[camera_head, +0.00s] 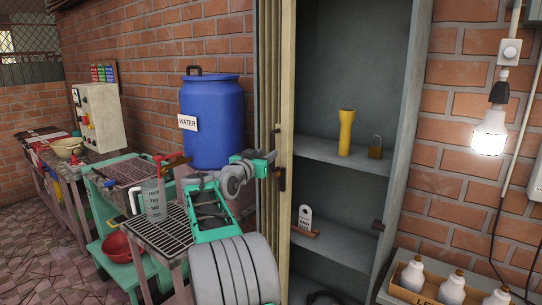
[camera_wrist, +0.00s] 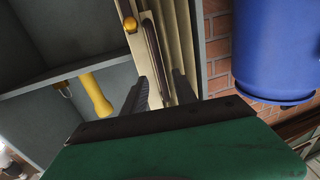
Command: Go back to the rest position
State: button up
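My gripper (camera_head: 268,162) is at the edge of the cream cabinet door (camera_head: 287,75), near its dark handle (camera_head: 281,178). In the wrist view, the two dark fingers of my gripper (camera_wrist: 161,85) are spread apart. The door handle (camera_wrist: 152,48) shows between and beyond them; I cannot tell whether a finger touches it. The door (camera_wrist: 138,60) stands open, with the grey cabinet (camera_head: 345,60) interior exposed to its right in the head view.
A yellow flashlight (camera_head: 346,132) and a padlock (camera_head: 376,147) are on the cabinet shelf. A blue water barrel (camera_head: 212,120) stands left of the door. A measuring jug (camera_head: 154,200) is on a bench. A lit bulb (camera_head: 489,132) hangs at right above boxed white bottles (camera_head: 412,275).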

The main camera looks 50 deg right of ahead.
jog(key=v, duration=0.2)
jog(key=shift+a, duration=0.4)
